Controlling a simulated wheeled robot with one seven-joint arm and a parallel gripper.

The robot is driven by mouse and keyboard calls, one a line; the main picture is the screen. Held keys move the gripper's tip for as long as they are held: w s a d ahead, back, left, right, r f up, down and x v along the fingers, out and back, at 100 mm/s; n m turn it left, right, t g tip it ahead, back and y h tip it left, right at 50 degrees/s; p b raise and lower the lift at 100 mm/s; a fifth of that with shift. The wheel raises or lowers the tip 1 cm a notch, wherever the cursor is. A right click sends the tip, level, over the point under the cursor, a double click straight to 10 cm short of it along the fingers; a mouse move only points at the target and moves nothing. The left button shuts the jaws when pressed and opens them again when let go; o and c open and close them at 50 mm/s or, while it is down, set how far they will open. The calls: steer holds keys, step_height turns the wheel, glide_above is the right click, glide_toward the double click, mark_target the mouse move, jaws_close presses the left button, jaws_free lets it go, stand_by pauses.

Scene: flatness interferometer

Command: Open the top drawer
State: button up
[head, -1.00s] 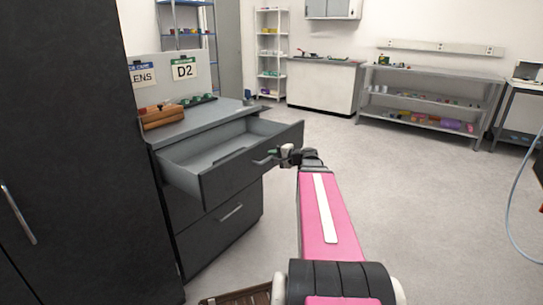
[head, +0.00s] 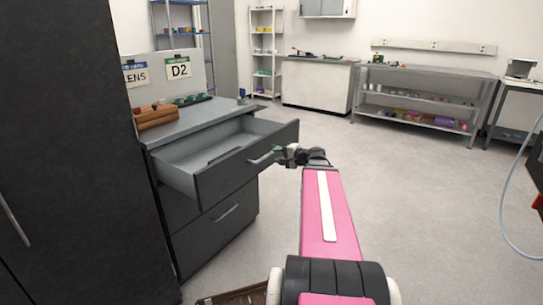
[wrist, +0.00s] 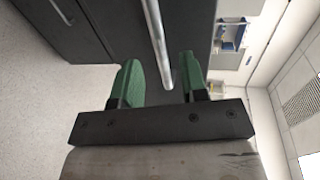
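The top drawer (head: 245,165) of the dark grey cabinet stands pulled well out, with its light grey inside showing. Its bar handle (head: 261,158) is on the drawer front and also crosses the wrist view (wrist: 157,40) as a pale rod. My gripper (head: 281,155) is just in front of the handle's right end. In the wrist view its two green fingers (wrist: 159,65) are apart, with a visible gap on each side of the rod. The gripper is open and holds nothing. Whether the fingertips still overlap the handle in depth is hard to tell.
A lower drawer (head: 215,225) is shut beneath. Brown blocks (head: 155,116) and small green items lie on the cabinet top (head: 200,122). A tall dark cabinet (head: 65,150) stands close on the left. The floor (head: 410,190) to the right is clear.

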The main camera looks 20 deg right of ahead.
steer(key=v, duration=0.5)
steer(key=shift+s+d, duration=0.15)
steer(key=shift+s, duration=0.15)
steer(key=s+a+f+n+g+h, duration=0.4)
steer(key=s+a+f+n+g, duration=0.1)
steer(key=a+f, duration=0.5)
steer(key=s+a+f+n+g+h, duration=0.5)
steer(key=a+f+g, duration=0.2)
steer(key=a+f, duration=0.4)
steer(key=shift+f+n+g, duration=0.3)
steer(key=shift+f+n, duration=0.1)
steer(key=shift+f, duration=1.55)
